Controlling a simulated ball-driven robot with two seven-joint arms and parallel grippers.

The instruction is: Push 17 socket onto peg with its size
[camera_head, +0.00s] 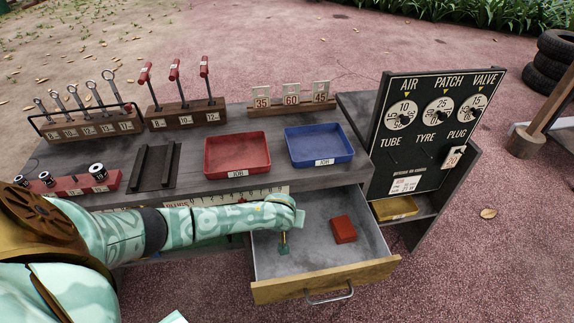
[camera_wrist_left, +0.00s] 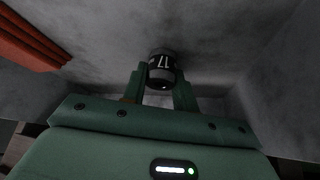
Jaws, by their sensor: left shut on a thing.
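The 17 socket (camera_wrist_left: 161,66) is a dark cylinder with a white marking that seems to read 17, upside down in the left wrist view. My left gripper (camera_wrist_left: 160,88) is shut on it, with a finger on each side. In the head view my left gripper (camera_head: 284,249) points down inside the open drawer (camera_head: 320,264); the socket cannot be made out there. The red peg rail (camera_head: 75,187) lies at the table's left front, with several dark sockets (camera_head: 98,172) standing on it. My arm hides part of the rail's near side. My right gripper is not seen.
A red block (camera_head: 343,229) lies in the drawer, right of my gripper. A red tray (camera_head: 238,171), a blue tray (camera_head: 322,159) and a dark ribbed rack (camera_head: 155,168) sit on the table. Tool racks (camera_head: 88,128) stand behind. A gauge panel (camera_head: 436,118) stands at right.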

